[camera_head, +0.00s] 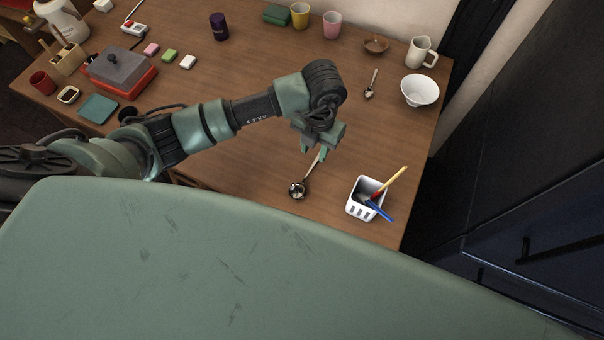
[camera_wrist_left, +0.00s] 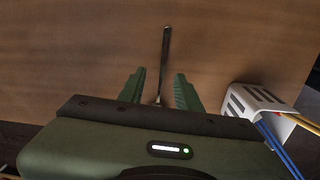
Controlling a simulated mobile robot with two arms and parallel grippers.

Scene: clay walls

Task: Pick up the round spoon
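A metal spoon with a round, dark, shiny bowl (camera_head: 298,189) lies on the wooden table. Its handle points up and to the right, toward my left gripper (camera_head: 318,152). In the left wrist view, the spoon's thin handle (camera_wrist_left: 165,50) runs between the two green fingers of the left gripper (camera_wrist_left: 160,76). The fingers are apart, with a gap on each side of the handle; the spoon's bowl is hidden there. A second, smaller spoon (camera_head: 371,84) lies farther back. My right gripper is not in view.
A white basket (camera_head: 354,209) with blue, red and yellow-handled items stands right of the spoon, near the table edge; it also shows in the wrist view (camera_wrist_left: 238,101). A white bowl (camera_head: 420,91) and mug (camera_head: 421,52) stand at the back right. The middle of the table is clear.

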